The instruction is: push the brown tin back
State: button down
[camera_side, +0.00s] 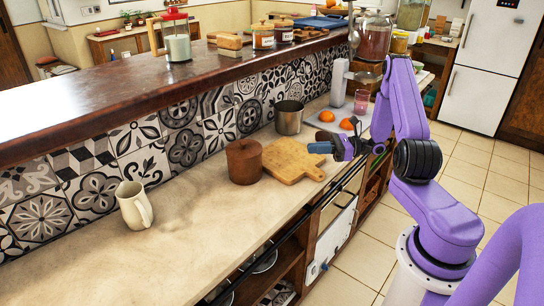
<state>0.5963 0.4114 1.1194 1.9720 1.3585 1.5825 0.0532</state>
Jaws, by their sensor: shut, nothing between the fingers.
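The brown tin (244,162) is a round, lidded canister with a small knob on top. It stands upright on the counter in the middle of the side view, just left of a wooden cutting board. My gripper (318,147) is to the right of the tin, above the right end of the board and apart from the tin. Its fingers point left and are shut with nothing between them.
The wooden cutting board (292,160) lies beside the tin. A metal pot (289,117) stands behind the board, and oranges (327,116) lie to its right. A cream pitcher (134,205) stands at the left. The patterned tile wall (183,145) runs behind; counter between pitcher and tin is clear.

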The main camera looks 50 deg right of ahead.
aim_at(254, 156)
jog(key=shift+f, duration=0.95)
jog(key=shift+w+a+f, duration=0.1)
jog(key=shift+a, duration=0.05)
jog(key=x, duration=1.3)
jog(key=shift+w+a, duration=0.2)
jog(key=shift+a, duration=0.15)
jog(key=x, duration=0.5)
jog(key=shift+w+a, duration=0.15)
